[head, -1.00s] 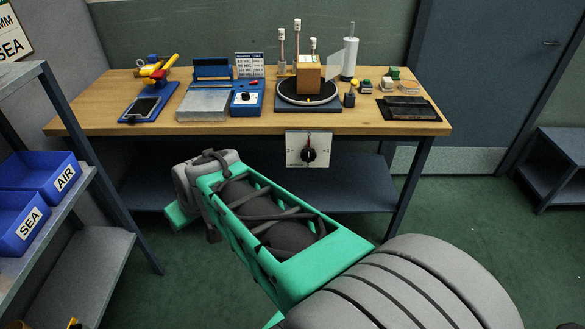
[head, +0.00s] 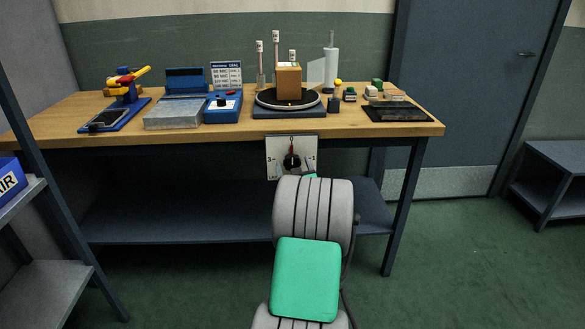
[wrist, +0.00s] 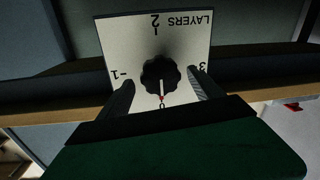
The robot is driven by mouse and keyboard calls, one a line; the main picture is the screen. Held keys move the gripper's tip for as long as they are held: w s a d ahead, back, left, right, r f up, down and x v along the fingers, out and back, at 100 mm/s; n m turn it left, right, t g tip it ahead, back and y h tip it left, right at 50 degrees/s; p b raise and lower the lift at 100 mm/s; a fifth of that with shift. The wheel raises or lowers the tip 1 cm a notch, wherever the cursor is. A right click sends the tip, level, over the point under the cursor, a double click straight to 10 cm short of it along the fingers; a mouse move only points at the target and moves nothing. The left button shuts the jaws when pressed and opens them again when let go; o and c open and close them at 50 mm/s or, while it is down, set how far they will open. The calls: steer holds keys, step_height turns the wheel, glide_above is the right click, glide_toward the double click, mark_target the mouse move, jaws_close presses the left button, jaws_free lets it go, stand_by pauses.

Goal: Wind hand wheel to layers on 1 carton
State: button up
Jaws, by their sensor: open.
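The hand wheel is a black lobed knob (head: 291,161) on a white dial plate (head: 273,150) at the bench's front edge. The wrist view shows the knob (wrist: 160,72) upside down, on the plate (wrist: 185,45) marked LAYERS with 0, 1, 2 and 3. Its red-tipped pointer is at 0. My gripper (wrist: 161,78) is open, one finger on each side of the knob; I cannot tell whether they touch it. In the head view my arm hides the gripper. A brown carton (head: 289,80) stands on the black turntable (head: 262,98) above the dial.
The wooden bench (head: 60,128) holds a silver block with a blue device (head: 221,107), a red and yellow tool (head: 128,77), posts, a white roll (head: 331,70) and a black tray (head: 398,112). A shelf rack (head: 50,265) stands at left.

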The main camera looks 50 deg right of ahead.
steer(key=shift+w+d, duration=0.25)
steer(key=shift+w, duration=0.05)
steer(key=c, duration=1.4)
